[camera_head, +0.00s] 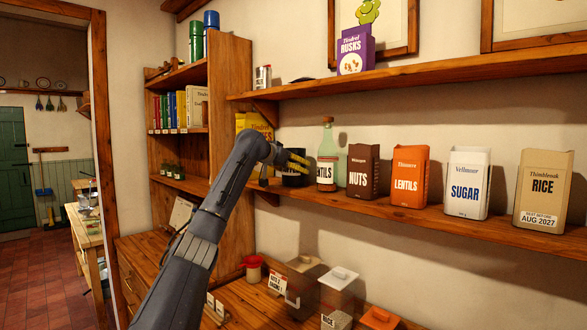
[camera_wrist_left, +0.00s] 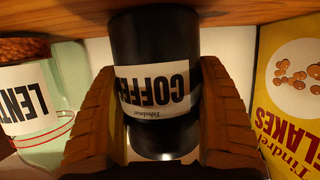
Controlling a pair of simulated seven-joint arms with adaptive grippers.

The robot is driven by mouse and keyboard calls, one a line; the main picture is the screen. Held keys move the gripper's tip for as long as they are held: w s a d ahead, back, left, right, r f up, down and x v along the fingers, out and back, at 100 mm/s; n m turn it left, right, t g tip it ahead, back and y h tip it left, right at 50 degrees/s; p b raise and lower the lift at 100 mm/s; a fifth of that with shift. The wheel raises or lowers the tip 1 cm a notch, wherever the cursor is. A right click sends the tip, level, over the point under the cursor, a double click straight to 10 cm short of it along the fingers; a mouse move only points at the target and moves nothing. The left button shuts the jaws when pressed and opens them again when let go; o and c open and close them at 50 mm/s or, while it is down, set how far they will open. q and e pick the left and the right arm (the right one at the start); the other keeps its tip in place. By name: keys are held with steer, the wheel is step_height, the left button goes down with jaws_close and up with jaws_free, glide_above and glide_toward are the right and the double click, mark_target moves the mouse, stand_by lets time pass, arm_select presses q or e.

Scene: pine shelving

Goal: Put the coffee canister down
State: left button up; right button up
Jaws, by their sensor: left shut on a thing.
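The coffee canister is dark with a white label reading COFFEE, upside down in the left wrist view (camera_wrist_left: 155,45). In the head view its dark body (camera_head: 292,181) shows partly behind my gripper, at the middle shelf between a yellow box and a bottle. My left gripper (camera_head: 290,160) is shut on the canister, with one finger on each side in the wrist view (camera_wrist_left: 157,85). The canister's base is close to the shelf board (camera_wrist_left: 230,10); I cannot tell whether they touch. My right gripper is not in view.
The yellow flakes box (camera_head: 255,122) stands left of the canister. The lentils bottle (camera_head: 326,172) stands close on its right. Beyond it on the shelf (camera_head: 400,211) are nuts (camera_head: 362,172), lentils (camera_head: 409,176), sugar (camera_head: 466,184) and rice (camera_head: 541,190) boxes. An upper shelf (camera_head: 430,80) runs above.

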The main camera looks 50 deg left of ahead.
arm_select(q)
steer(key=o, duration=1.6)
steer(key=shift+f, duration=0.1)
steer(key=shift+c, duration=0.2)
steer(key=v, duration=1.2)
